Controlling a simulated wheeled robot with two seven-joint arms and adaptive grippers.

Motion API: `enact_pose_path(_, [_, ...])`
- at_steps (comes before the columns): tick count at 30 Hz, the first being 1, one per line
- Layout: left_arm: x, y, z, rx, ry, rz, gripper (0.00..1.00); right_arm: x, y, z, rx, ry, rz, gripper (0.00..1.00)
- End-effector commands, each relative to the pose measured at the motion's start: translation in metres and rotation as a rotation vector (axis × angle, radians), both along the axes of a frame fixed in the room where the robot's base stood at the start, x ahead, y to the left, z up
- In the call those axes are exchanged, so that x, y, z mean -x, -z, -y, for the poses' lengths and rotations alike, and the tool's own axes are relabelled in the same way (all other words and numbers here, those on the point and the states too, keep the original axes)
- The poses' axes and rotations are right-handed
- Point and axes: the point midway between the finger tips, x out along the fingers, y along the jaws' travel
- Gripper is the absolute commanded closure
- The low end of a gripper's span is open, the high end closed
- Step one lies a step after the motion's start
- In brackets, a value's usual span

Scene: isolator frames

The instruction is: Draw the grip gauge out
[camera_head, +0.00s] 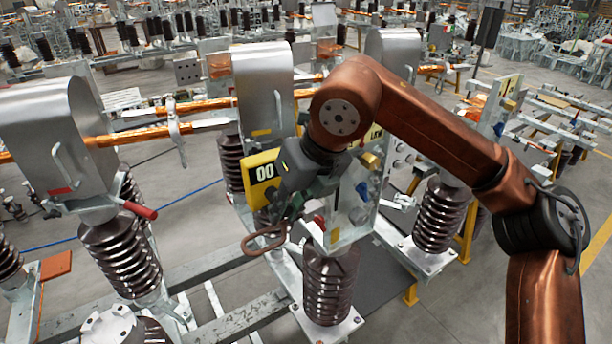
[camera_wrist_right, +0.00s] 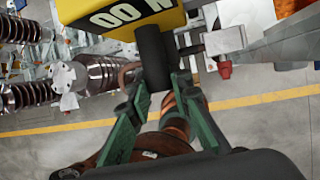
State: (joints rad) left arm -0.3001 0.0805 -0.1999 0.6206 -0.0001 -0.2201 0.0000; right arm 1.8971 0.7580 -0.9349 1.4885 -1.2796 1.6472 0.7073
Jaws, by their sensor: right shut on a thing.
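The grip gauge (camera_head: 262,178) is a yellow box with a dark "00" display, beside the metal contact assembly (camera_head: 350,205) in the middle of the head view. In the right wrist view its yellow body (camera_wrist_right: 120,18) is at the top, with a black cylindrical grip (camera_wrist_right: 153,58) coming down from it. My right gripper (camera_head: 298,202) is shut on the gauge; its green fingers (camera_wrist_right: 160,82) are on either side of the black grip. My gripper hides part of the gauge in the head view, so I cannot tell how it meets the contact. My left gripper is not in view.
A brown ring handle (camera_head: 265,241) hangs just below the gauge. Brown ribbed insulators (camera_head: 330,285) and (camera_head: 120,255) stand on a grey steel frame. Silver hoods (camera_head: 263,90) and copper bars (camera_head: 190,107) are close on the left.

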Motion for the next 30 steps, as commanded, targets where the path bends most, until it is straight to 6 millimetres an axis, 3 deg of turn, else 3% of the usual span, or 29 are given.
enact_pose_path(30, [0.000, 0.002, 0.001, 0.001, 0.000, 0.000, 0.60, 0.027, -0.001, -0.040, -0.003, -0.001, 0.003, 1.00])
